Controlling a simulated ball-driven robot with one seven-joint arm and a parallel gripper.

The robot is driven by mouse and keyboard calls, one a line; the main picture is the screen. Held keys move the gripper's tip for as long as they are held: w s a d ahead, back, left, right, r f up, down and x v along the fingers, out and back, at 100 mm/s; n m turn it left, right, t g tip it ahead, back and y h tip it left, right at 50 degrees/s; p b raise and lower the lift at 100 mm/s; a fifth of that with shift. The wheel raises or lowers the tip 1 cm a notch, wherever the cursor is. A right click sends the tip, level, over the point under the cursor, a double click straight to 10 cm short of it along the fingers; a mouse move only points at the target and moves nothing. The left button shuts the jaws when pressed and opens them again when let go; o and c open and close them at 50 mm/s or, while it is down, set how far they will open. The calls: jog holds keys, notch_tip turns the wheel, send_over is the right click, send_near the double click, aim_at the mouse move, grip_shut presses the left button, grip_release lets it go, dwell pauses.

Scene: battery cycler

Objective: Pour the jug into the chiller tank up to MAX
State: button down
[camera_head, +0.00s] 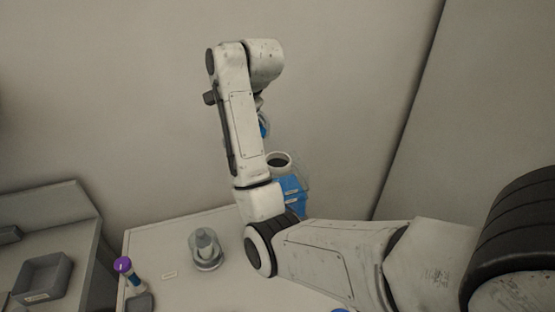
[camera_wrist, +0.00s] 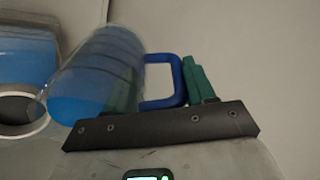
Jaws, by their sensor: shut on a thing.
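In the wrist view, the clear jug (camera_wrist: 97,72) holds blue liquid and is tilted to the left, its mouth close to a white-rimmed round opening (camera_wrist: 42,126). My gripper (camera_wrist: 163,82) has green fingers and is shut on the jug's blue handle (camera_wrist: 182,82). The clear chiller tank (camera_wrist: 27,62) with blue liquid stands at the left edge. In the head view, the tank (camera_head: 291,190) shows behind my arm, with the white-rimmed opening (camera_head: 279,153) on top. A little of the jug (camera_head: 264,127) shows above it; my gripper is hidden there. I cannot read a MAX mark or see a stream.
The tank stands on a pale bench. A round grey holder (camera_head: 207,258) with a grey piece stands on the bench's left part. A purple-capped tube (camera_head: 124,266) leans at its left edge. A grey tray (camera_head: 42,278) sits on the left counter. A wall rises behind.

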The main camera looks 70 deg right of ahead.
jog(key=shift+s+a+r+t, duration=0.1)
jog(key=shift+s+r+t, duration=0.2)
jog(key=shift+s+t, duration=0.15)
dwell(0.4)
jog(key=shift+s+a+t+h, duration=0.2)
jog(key=shift+s+t+h, duration=0.4)
jog(key=shift+t, duration=0.75)
dwell(2.0)
jog(key=shift+s+a+r+t, duration=0.15)
jog(key=shift+s+r+t, duration=0.5)
jog(key=shift+r+t, duration=0.15)
dwell(2.1)
jog(key=shift+w, duration=0.1)
jog(key=shift+w+f+g, duration=0.45)
jog(key=shift+f+g, duration=0.05)
jog(key=shift+g, duration=0.1)
jog(key=g, duration=0.1)
jog(key=w+g, duration=0.1)
jog(key=g+y, duration=0.1)
jog(key=shift+w+d+f, duration=0.3)
jog(key=shift+d+f, duration=0.05)
